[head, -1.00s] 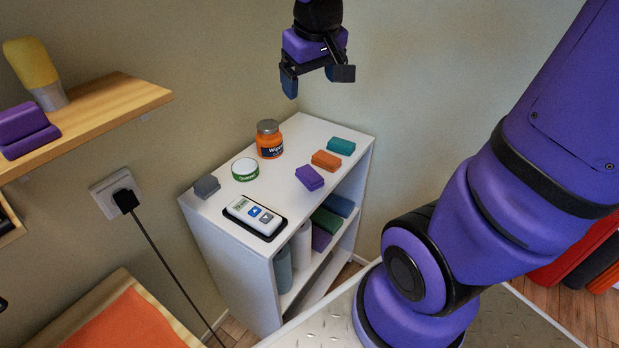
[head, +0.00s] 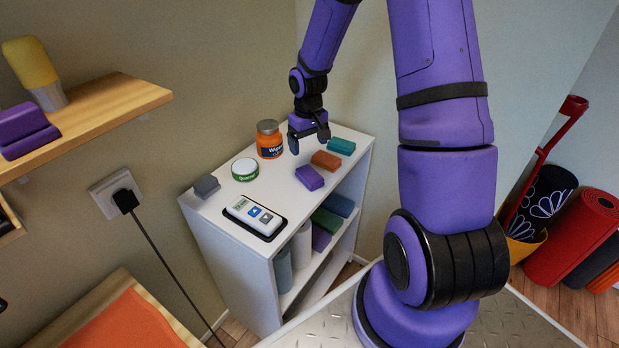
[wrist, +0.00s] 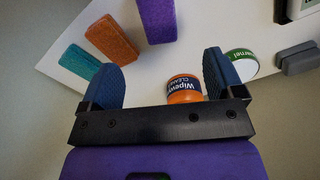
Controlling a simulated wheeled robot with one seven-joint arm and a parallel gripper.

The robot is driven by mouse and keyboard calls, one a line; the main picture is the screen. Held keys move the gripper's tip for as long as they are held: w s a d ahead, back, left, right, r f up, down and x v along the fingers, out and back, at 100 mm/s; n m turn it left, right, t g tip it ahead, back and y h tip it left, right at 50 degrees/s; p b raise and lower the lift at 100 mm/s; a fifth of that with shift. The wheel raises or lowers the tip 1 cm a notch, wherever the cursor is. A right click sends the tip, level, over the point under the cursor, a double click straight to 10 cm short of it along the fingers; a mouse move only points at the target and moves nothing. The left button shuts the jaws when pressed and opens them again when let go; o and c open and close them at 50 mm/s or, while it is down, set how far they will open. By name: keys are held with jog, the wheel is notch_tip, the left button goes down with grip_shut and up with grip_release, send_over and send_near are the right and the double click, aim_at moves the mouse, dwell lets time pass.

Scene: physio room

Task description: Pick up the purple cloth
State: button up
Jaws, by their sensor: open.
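A folded purple cloth (head: 309,177) lies on top of the white shelf unit (head: 215,208), near its right side. In the wrist view the purple cloth (wrist: 157,20) shows at the top middle, beyond the fingertips and cut off by the frame edge. My gripper (head: 309,143) is open and empty. In the head view it appears just above the purple cloth, near the back of the unit's top. In the wrist view my gripper (wrist: 161,65) has its blue finger pads wide apart, with nothing held between them.
An orange cloth (head: 326,160) and a teal cloth (head: 341,146) lie close behind the purple one. An orange wipes jar (head: 269,139), a green-labelled tin (head: 245,169), a grey block (head: 206,186) and a remote-like device (head: 255,215) share the top.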

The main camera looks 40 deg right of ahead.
aim_at(309, 173)
jog(key=shift+d+f, duration=0.2)
jog(key=shift+f, duration=5.8)
jog(key=c, duration=1.1)
jog(key=shift+r, duration=0.2)
